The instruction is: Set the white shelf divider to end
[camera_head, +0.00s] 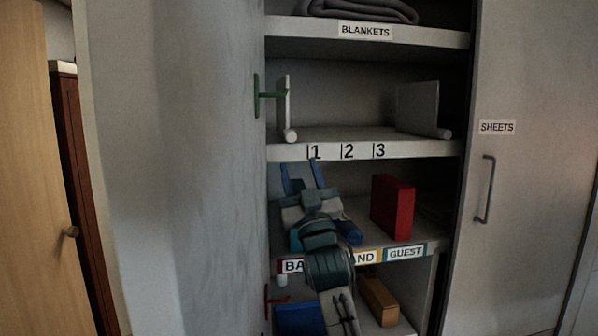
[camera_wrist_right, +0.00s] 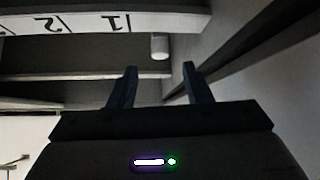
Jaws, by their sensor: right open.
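A white shelf divider (camera_head: 283,103) stands upright near the left end of the shelf marked 1, 2, 3 (camera_head: 350,133), left of the 1. A pale round knob (camera_head: 290,135) is at its lower front. A similar pale panel (camera_head: 418,105) stands toward the shelf's right end; I cannot tell which one the task means. My right gripper (camera_head: 303,178) is open and empty, below the numbered shelf's front edge. In the right wrist view, turned upside down, its fingers (camera_wrist_right: 158,88) are apart, with a round knob (camera_wrist_right: 160,47) beyond them. My left gripper is not in view.
A green T-shaped piece (camera_head: 262,95) sits left of the left panel. The middle of the numbered shelf is clear. A red block (camera_head: 392,207) stands on the shelf below. A grey door (camera_head: 180,150) flanks the left, and a SHEETS door (camera_head: 525,170) the right.

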